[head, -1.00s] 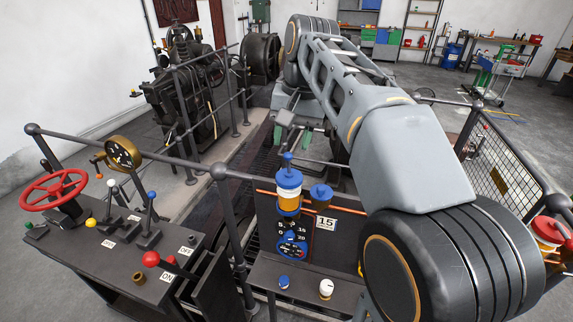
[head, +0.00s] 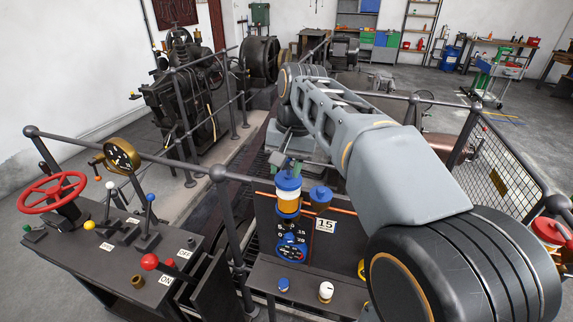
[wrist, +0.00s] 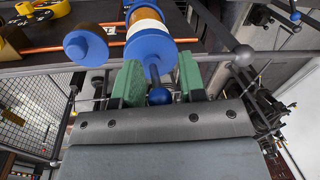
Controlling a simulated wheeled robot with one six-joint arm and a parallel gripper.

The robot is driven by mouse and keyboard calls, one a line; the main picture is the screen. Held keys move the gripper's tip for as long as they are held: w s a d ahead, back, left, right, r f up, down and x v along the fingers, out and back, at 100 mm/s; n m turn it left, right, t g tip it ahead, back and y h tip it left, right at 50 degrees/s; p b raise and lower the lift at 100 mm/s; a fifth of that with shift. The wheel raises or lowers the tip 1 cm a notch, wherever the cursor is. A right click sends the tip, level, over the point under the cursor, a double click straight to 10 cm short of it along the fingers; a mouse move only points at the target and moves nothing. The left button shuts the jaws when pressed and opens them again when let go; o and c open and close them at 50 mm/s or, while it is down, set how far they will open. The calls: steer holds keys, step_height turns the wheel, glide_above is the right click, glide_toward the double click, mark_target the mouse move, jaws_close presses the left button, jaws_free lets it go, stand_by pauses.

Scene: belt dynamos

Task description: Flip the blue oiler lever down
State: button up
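The oiler (head: 288,198) has a blue cap over an amber cup and stands on the dark panel at centre in the head view. In the wrist view its blue cap (wrist: 158,50) is close ahead. The oiler lever (wrist: 158,96), a thin stem with a blue ball, sticks out from the cap toward my gripper. My gripper (wrist: 160,82) is open, with one green finger on each side of the lever and visible gaps to the ball. In the head view my gripper (head: 288,163) is just above the oiler, and the lever is hard to make out there.
A second, smaller blue-capped part (head: 321,194) stands right beside the oiler. A metal railing (head: 180,165) runs in front. A console (head: 110,245) with a red wheel and coloured levers is at left. A red-capped oiler (head: 549,232) is at far right.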

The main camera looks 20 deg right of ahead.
jaws_close()
steer(key=b, duration=0.2)
steer(key=f+t+h+b, duration=0.1)
steer(key=shift+s+a+t+b, duration=0.2)
steer(key=shift+s+t+b, duration=0.05)
steer(key=shift+t+b, duration=0.1)
steer(key=shift+s+a+t+h+b, duration=0.15)
steer(key=shift+t+h+b, duration=0.45)
steer(key=shift+b, duration=0.5)
steer(key=shift+r+t+b, duration=0.15)
steer(key=shift+t+b, duration=0.2)
steer(key=shift+r, duration=0.1)
steer(key=shift+o, duration=0.9)
jaws_free()
steer(key=shift+r, duration=0.1)
